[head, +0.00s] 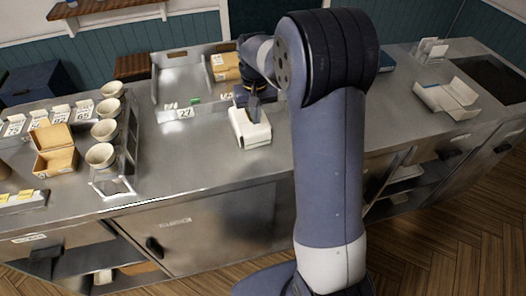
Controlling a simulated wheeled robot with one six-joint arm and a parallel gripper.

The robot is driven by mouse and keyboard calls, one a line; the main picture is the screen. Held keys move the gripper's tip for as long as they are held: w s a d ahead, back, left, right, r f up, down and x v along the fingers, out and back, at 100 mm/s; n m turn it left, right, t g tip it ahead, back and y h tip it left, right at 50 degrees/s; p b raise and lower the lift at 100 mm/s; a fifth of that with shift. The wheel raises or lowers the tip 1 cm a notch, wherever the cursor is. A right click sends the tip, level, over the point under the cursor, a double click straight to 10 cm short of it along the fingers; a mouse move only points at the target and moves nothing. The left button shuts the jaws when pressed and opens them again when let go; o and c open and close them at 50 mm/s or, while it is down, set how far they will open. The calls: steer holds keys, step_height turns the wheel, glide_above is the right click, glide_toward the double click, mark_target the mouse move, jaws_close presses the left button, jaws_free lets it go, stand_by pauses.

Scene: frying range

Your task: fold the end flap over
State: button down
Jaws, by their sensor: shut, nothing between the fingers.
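A small white box (254,135) stands on the steel counter near the middle of the view. My gripper (254,112) comes down from above at the box's far upper part, its fingers shut and nothing seen between them. Whether the fingertips touch the box or sit just over its top is too small to tell. The end flap cannot be made out clearly; the gripper hides part of the box top. Another white carton (447,100) with spread flaps lies open at the right of the counter.
A steel tray (172,88) with a "27" card and brown packages (226,68) lies behind and left of the box. Several cups stand in a rack (110,188) at left, beside an open brown box (55,162). Counter (205,165) in front of the white box is clear.

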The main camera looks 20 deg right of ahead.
mark_target(257, 131)
step_height(257, 131, up, 5)
steer(key=p, duration=0.2)
steer(key=shift+r+p, duration=0.1)
steer(key=shift+p, duration=0.25)
step_height(257, 131, down, 8)
steer(key=b, duration=0.6)
steer(key=shift+f, duration=0.2)
steer(key=shift+s+r, duration=0.3)
steer(key=shift+s, duration=0.05)
